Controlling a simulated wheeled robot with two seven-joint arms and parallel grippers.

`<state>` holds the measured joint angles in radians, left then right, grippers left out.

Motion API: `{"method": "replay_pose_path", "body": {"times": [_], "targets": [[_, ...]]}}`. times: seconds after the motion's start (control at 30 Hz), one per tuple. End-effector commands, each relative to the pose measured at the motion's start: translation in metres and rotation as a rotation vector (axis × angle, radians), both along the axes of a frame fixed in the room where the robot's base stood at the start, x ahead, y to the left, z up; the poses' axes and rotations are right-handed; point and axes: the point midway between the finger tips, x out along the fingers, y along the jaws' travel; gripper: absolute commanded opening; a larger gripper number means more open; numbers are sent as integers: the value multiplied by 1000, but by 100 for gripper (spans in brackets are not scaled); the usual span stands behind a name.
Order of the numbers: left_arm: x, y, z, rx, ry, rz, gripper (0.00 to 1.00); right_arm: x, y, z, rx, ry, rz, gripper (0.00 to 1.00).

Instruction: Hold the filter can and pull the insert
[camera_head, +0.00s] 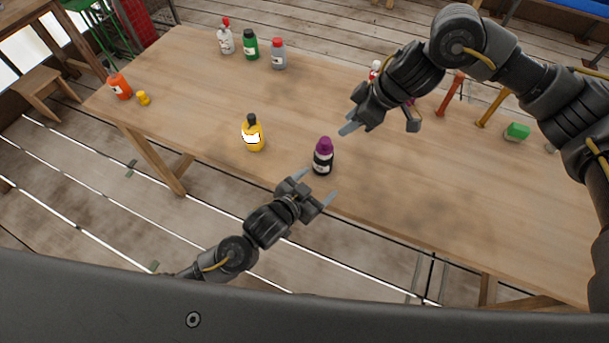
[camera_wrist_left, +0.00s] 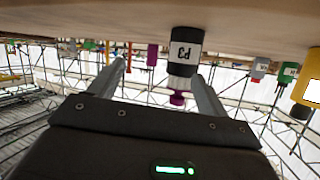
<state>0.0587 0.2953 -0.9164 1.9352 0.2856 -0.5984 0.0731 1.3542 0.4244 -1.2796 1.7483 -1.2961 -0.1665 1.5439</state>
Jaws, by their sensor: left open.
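The filter can is most likely the black can with a white label (camera_head: 323,163), upright near the table's front edge. A purple insert (camera_head: 324,144) sits in its top. My left gripper (camera_head: 315,187) is open and empty, just in front of the can. The left wrist view is upside down: the can (camera_wrist_left: 184,65) and purple insert (camera_wrist_left: 178,98) show between the finger lines, nearer the right finger. I see no clear contact. My right gripper (camera_head: 357,122) hangs up and right of the can, apart from it; its finger gap is unclear.
A yellow bottle (camera_head: 254,136) stands left of the can. White, green (camera_head: 251,45) and grey bottles stand at the back; an orange bottle (camera_head: 120,86) is far left. The table's front right is clear.

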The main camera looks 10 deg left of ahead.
Motion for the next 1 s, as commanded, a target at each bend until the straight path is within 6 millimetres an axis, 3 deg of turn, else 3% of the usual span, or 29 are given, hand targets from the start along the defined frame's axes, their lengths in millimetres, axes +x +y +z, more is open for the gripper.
{"method": "replay_pose_path", "body": {"times": [0.13,0.33,0.53,1.0], "targets": [[13,23,8,-58,53,116,77,0,0,0,0,0,0,36],[18,31,10,-81,70,156,77,0,0,0,0,0,0,36],[30,24,4,-78,68,154,77,0,0,0,0,0,0,36],[93,-8,-26,-78,68,153,77,0,0,0,0,0,0,36]]}}
